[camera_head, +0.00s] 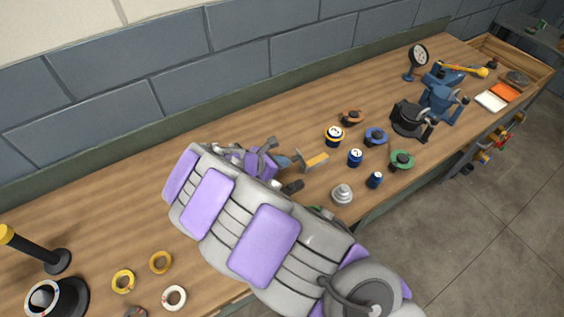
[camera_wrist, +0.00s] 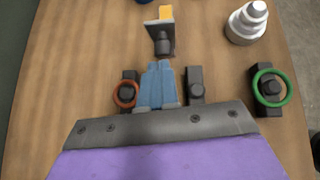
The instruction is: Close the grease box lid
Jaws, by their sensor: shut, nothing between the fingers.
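No part is plainly marked as the grease box. A small white open box (camera_head: 491,101) with an orange panel (camera_head: 504,92) beside it lies at the far right end of the bench, and it may be the box and its lid. My gripper (camera_head: 287,160) is over the middle of the bench, well to the left of that box. In the wrist view its blue fingers (camera_wrist: 157,84) are together with nothing between them. The box does not show in the wrist view.
A yellow-ended tool (camera_wrist: 164,28) lies just beyond my fingertips. A silver stepped piece (camera_head: 342,195), several blue and green parts and a black pot (camera_head: 408,119) stand between my gripper and the right end. A blue vise (camera_head: 440,98) is near the box.

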